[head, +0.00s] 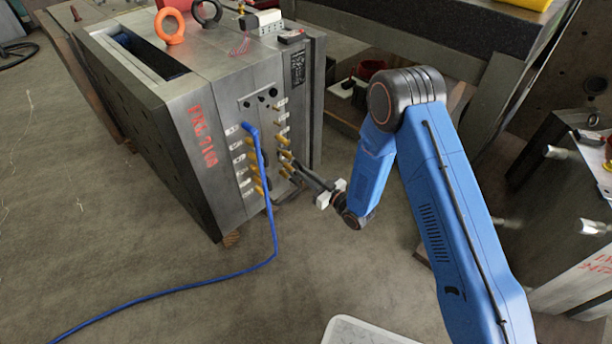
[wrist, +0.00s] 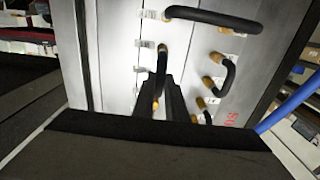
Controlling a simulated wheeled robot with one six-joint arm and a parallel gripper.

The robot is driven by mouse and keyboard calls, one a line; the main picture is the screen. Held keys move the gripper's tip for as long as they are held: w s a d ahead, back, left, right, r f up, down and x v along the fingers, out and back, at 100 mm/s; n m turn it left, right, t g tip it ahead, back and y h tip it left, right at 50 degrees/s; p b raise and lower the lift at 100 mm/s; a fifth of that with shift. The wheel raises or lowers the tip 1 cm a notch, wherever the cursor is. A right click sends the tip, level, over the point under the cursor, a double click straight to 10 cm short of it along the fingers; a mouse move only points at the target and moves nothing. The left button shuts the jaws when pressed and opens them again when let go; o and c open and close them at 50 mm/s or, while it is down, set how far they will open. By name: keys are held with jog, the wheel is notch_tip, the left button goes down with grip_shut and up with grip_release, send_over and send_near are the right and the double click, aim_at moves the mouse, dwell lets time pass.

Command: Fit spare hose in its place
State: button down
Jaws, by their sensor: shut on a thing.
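The mould base (head: 212,150) is a grey steel block with rows of brass nipples and white labels on its side face. My gripper (head: 298,166) is at that face, by the right column of nipples. In the wrist view my gripper's dark fingers (wrist: 172,98) are shut on a short black hose (wrist: 161,70) with brass ends. I cannot tell whether either end is seated on a nipple. In the head view the fingers and hose blend together.
Other black hoses (wrist: 215,17) loop between fittings on the face, some right of my gripper. A blue hose (head: 274,232) hangs from the left column and runs across the floor. Another mould base (head: 567,235) stands at right.

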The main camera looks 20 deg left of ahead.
jog(key=shift+x, duration=1.55)
dwell(1.2)
jog(key=c, duration=1.3)
grip_release()
jog(key=v, duration=0.7)
dwell(0.3)
